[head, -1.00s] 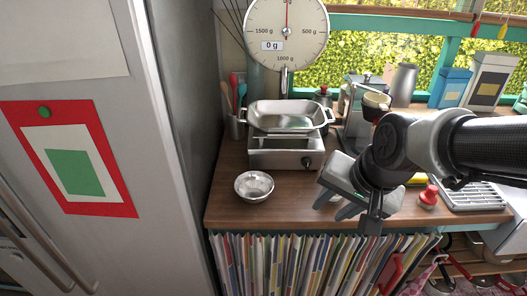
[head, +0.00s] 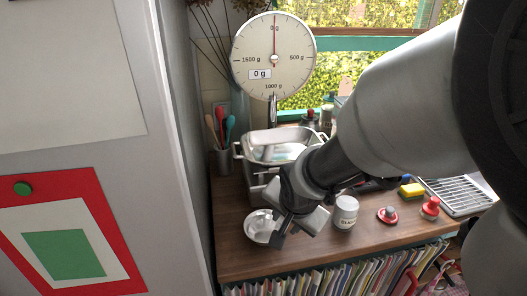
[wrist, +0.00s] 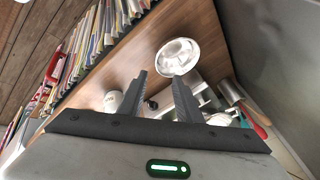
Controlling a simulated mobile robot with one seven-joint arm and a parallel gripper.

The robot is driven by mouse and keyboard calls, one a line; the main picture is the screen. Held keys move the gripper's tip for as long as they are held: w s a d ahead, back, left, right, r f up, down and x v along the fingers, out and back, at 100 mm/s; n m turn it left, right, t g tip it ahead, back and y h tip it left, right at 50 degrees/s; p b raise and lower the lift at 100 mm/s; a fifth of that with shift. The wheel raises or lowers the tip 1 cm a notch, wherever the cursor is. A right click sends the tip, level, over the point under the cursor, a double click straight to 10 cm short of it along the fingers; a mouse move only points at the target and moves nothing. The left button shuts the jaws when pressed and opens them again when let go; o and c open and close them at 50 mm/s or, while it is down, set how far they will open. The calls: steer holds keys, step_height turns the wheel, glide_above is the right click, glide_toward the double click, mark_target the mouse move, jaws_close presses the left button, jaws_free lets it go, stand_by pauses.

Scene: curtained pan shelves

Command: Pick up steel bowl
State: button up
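The steel bowl (head: 257,232) sits on the wooden counter at the left, near its front edge. It looks round, shiny and empty. It also shows in the wrist view (wrist: 178,52), beyond my fingertips. My gripper (head: 277,228) is over the counter beside the bowl's right side and partly covers it in the head view. In the wrist view my gripper (wrist: 160,77) has its two fingers apart with nothing held between them. The right finger's tip lies close to the bowl's near rim in that picture; I cannot tell whether it touches.
A weighing scale (head: 273,57) with a metal pan (head: 290,135) stands behind the bowl, with a utensil cup (head: 224,160) at left. A white canister (head: 345,213) and red-knobbed items (head: 430,207) stand to the right. A grey fridge side (head: 178,150) borders the left.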

steer(key=shift+x, duration=1.2)
steer(key=b, duration=0.7)
glide_toward(265, 232)
steer(key=d, duration=0.1)
steer(key=s+d, duration=0.2)
steer(key=d, duration=0.1)
steer(key=b+x, duration=0.3)
steer(key=x, duration=0.1)
steer(key=shift+d+f, duration=0.15)
steer(key=shift+f, duration=0.2)
steer(key=shift+w+f, duration=0.1)
steer(key=shift+f, duration=0.05)
jaws_close()
